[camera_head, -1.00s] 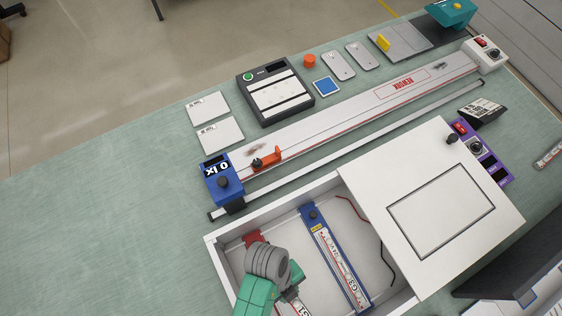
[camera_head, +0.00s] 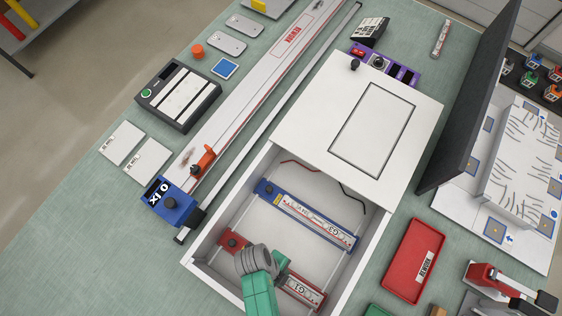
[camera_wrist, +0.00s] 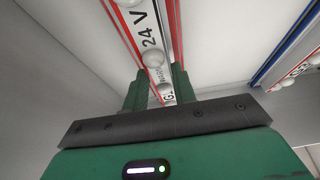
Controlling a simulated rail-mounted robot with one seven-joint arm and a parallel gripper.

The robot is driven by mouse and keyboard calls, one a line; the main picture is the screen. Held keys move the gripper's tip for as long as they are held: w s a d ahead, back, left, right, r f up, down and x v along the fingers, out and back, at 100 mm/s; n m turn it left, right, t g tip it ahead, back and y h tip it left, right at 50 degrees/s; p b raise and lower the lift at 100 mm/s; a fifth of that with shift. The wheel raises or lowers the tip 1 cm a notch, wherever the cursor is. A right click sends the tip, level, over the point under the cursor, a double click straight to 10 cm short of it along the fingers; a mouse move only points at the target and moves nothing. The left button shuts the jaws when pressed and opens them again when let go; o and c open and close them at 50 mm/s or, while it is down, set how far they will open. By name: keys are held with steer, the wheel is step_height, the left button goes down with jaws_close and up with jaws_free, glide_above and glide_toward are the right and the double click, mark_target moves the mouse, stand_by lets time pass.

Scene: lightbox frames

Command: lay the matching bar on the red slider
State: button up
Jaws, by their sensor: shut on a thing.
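My gripper (camera_head: 268,264) is low inside the white open box (camera_head: 222,278). It is shut on a white bar with red edge lines, marked G1 (camera_head: 303,290); in the wrist view the bar (camera_wrist: 153,58), lettered 24 V with pale domes, runs between my fingers (camera_wrist: 158,86). The red slider (camera_head: 234,241) lies along the same line, its end block showing left of my gripper and red edging beside the bar. My gripper hides the middle; I cannot tell whether the bar rests fully on it. A blue slider (camera_head: 266,187) carries a similar bar marked G3 (camera_head: 316,219).
A white lid panel (camera_head: 300,128) covers the box's far part. A long white rail unit (camera_head: 240,107) with an orange clamp and blue end block lies left. A dark upright panel (camera_head: 472,110) and a red tray (camera_head: 412,262) stand right.

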steer(key=shift+f, duration=0.1)
steer(key=shift+f, duration=0.15)
steer(key=o, duration=1.1)
steer(key=shift+c, duration=0.2)
steer(key=v, duration=1.2)
